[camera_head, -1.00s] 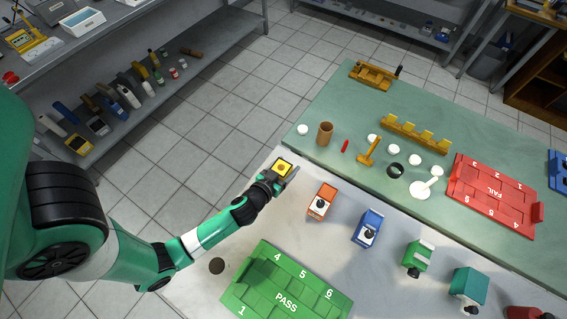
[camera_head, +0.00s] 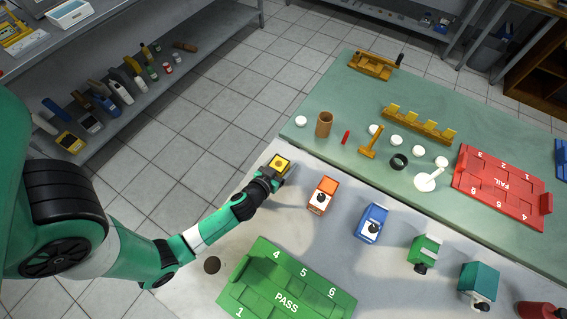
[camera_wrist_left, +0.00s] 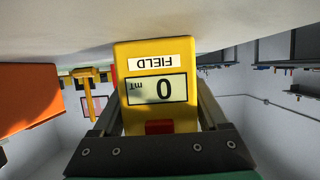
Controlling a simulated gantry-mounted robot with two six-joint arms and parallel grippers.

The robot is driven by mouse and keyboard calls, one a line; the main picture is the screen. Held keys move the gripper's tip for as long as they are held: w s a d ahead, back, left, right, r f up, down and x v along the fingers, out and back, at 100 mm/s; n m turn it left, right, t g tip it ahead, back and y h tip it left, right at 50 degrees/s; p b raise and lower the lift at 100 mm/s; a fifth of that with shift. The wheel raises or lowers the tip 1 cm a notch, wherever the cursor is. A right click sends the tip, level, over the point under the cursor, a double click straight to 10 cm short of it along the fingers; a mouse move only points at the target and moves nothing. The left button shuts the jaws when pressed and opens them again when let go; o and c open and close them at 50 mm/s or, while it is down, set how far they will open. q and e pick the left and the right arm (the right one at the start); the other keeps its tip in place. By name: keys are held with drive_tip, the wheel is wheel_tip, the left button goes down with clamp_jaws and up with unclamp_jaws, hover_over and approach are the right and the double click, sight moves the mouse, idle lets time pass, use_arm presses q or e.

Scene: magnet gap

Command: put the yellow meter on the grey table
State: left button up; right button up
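The yellow meter (camera_head: 279,163) is in my left gripper (camera_head: 275,172), near the back left edge of the grey table (camera_head: 240,237). In the left wrist view the meter (camera_wrist_left: 156,80) is upside down between the two fingers. It has a FIELD label, a display reading 0 mT and a red button. My left gripper (camera_wrist_left: 160,115) is shut on it. I cannot tell whether the meter touches the table. My right gripper is not in view.
An orange box (camera_head: 323,195) and a blue box (camera_head: 371,222) stand to the right on the grey table. A green PASS tray (camera_head: 287,280) lies in front. A green table (camera_head: 340,100) with a red FAIL tray (camera_head: 500,187) adjoins behind. Bare grey surface lies between.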

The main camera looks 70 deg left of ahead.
use_arm(q)
drive_tip(key=shift+o, duration=1.4)
drive_tip(key=shift+r, duration=0.3)
drive_tip(key=v, duration=1.2)
